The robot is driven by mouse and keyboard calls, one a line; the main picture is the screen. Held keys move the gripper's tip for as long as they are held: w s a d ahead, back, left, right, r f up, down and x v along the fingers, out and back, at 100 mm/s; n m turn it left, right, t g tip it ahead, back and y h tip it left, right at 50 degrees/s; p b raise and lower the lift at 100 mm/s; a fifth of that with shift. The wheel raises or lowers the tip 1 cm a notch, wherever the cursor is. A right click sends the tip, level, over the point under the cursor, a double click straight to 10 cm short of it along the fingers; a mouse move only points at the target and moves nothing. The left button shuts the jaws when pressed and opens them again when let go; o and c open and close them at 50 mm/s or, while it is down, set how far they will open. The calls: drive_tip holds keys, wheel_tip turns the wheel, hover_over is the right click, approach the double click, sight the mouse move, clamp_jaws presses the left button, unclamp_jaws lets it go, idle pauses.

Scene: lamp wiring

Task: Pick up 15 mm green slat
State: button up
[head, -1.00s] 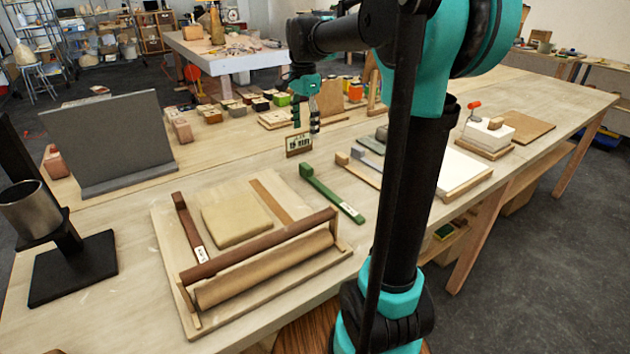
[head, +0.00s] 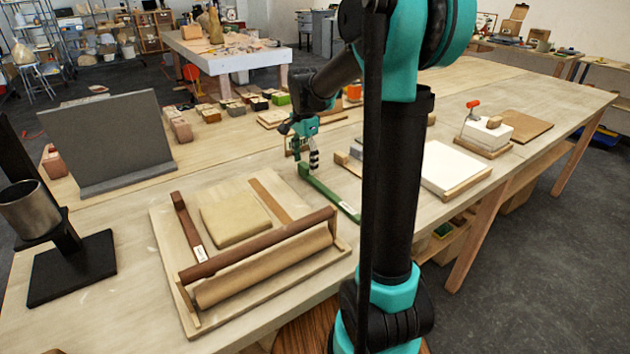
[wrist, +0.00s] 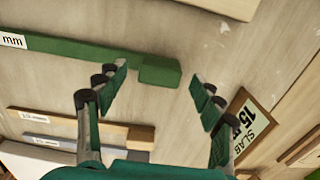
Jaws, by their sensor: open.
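The green slat (head: 330,194) lies on the table right of the rolling board, with a raised green block at its far end. In the wrist view the slat (wrist: 85,54) runs in from the left, with a white label ending in "mm" and its end block (wrist: 160,70) ahead of the fingers. My gripper (head: 307,163) is over the far end of the slat in the head view. In the wrist view my gripper (wrist: 160,85) is open, its fingers wide apart, with nothing between the pads. My arm hides part of the slat's near end.
A small framed sign (wrist: 243,125) reading "SLAB 15" stands close by my right finger in the wrist view. A board with a clay slab (head: 235,218) and roller is at left; a white slab (head: 455,168) at right.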

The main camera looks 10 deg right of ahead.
drive_tip(key=shift+c, duration=0.6)
drive_tip(key=c, duration=1.2)
drive_tip(key=shift+r, duration=0.1)
